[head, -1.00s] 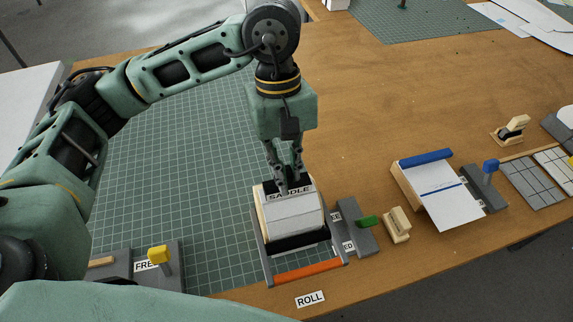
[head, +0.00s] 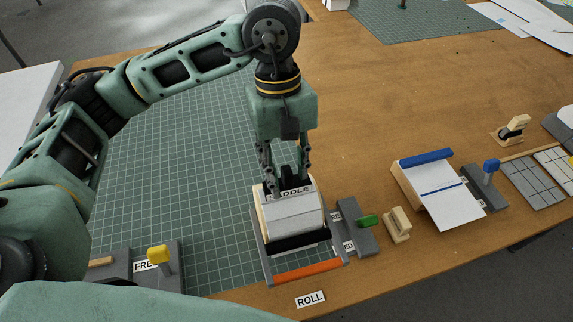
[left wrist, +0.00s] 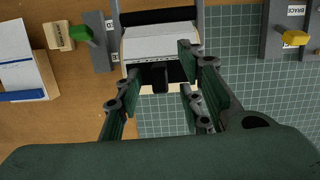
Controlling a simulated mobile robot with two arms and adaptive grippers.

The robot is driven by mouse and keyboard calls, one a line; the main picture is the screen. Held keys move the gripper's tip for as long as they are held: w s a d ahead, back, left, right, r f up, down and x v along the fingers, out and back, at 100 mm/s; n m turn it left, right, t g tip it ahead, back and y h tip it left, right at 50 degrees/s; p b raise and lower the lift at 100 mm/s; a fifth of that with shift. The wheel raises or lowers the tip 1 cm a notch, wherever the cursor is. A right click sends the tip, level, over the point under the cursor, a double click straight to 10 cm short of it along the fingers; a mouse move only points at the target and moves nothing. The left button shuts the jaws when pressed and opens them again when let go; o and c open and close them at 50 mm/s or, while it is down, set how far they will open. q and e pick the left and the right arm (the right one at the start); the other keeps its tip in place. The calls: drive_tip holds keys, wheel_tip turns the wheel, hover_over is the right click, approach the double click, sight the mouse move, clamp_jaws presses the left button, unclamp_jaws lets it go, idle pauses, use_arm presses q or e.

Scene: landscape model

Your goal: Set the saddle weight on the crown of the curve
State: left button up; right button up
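The curved block (head: 292,214), pale with cream sides, sits in a grey frame with an orange front bar. The dark saddle weight, with its white label (head: 298,191) partly hidden by a finger, lies at the block's far part. In the left wrist view the dark weight (left wrist: 160,76) and its upright post show between my fingers, with the pale curved face (left wrist: 160,44) beyond. My left gripper (head: 288,178) is open, its fingers on either side of the weight's post. Whether a finger touches it, I cannot tell. My right gripper is out of view.
A green-handled grey slide (head: 356,225) and a small wooden block (head: 397,225) stand right of the frame. A yellow-handled fixture (head: 160,258) is at left. A ROLL label (head: 310,299) lies in front. The green gridded mat (head: 170,160) is mostly clear.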

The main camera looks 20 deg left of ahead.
use_arm(q)
wheel_tip(320, 180, up, 7)
drive_tip(key=w+p, duration=0.1)
drive_tip(key=p, duration=0.1)
drive_tip(key=shift+a+p, duration=0.3)
drive_tip(key=shift+a, duration=0.15)
idle(0.4)
idle(0.4)
